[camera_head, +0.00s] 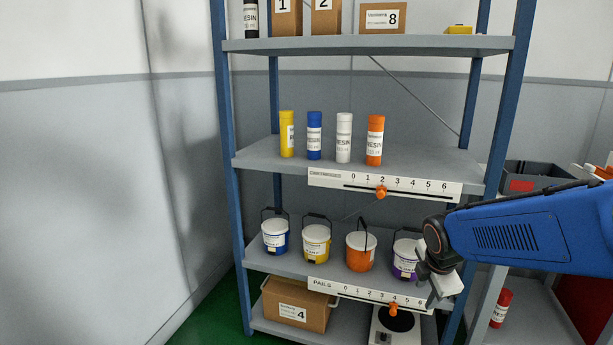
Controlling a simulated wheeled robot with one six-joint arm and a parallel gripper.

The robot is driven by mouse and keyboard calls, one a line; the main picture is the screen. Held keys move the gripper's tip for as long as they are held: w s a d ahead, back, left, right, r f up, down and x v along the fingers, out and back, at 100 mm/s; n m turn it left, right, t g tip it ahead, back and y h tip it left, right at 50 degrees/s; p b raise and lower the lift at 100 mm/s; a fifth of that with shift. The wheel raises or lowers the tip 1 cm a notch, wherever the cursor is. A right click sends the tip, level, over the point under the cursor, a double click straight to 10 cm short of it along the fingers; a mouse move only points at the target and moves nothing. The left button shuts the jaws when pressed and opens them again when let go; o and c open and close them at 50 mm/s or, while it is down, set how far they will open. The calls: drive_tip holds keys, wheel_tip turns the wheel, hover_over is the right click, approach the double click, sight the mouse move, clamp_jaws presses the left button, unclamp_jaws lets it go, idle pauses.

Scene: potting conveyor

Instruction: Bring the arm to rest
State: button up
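My blue arm (535,233) reaches in from the right edge, in front of the right side of a shelf rack. My gripper (440,280) is at its left end, near the right end of the pail shelf. It overlaps the right side of a purple-and-white pail (405,258) in the picture. I cannot tell whether it touches the pail or the shelf edge. The fingers are seen at an angle and partly hidden, so their opening is unclear. No held object shows.
The rack (380,45) has blue posts. Yellow, blue, white and orange cartridges (344,138) stand on the middle shelf. Blue, yellow and orange pails (361,250) stand left of the purple one. A box (296,303) and scale (394,328) are below. Open floor (205,325) lies left.

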drive_tip(key=s+r+m, duration=0.2)
drive_tip(key=s+m, duration=0.7)
drive_tip(key=s, duration=0.2)
drive_tip(key=s+a+r+m+y, duration=0.1)
drive_tip(key=s+r+m, duration=0.2)
drive_tip(key=s+m, duration=0.7)
drive_tip(key=shift+s+a, duration=0.15)
drive_tip(key=shift+s, duration=0.2)
